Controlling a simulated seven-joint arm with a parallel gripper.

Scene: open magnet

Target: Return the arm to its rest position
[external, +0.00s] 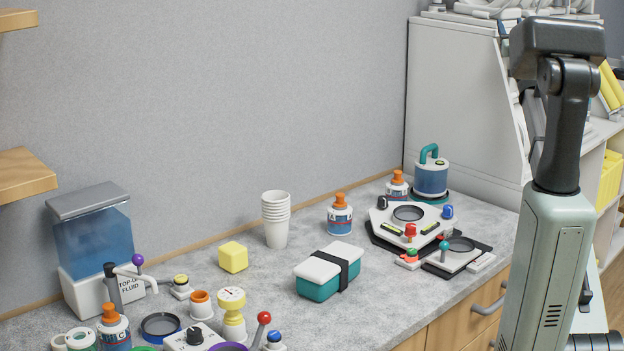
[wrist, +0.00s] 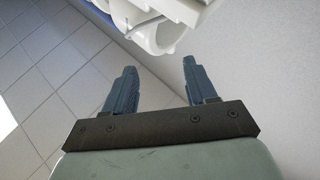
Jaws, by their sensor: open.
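My arm stands upright at the right side of the external view, its upper links bent over at the top; the gripper itself cannot be made out there. In the wrist view my gripper (wrist: 158,88) shows two blue-grey fingers spread well apart, with nothing between them. Beyond the fingers are a tiled ceiling (wrist: 40,60), a plain wall (wrist: 270,80) and a white rounded object (wrist: 155,35) at the top, which I cannot identify. The gripper looks away from the counter.
The grey counter (external: 270,300) holds a fluid dispenser (external: 95,240), stacked cups (external: 275,220), a yellow cube (external: 233,257), a teal box with a white lid (external: 330,270), several bottles and a white device (external: 408,225). A white cabinet (external: 460,100) and shelves stand behind my arm.

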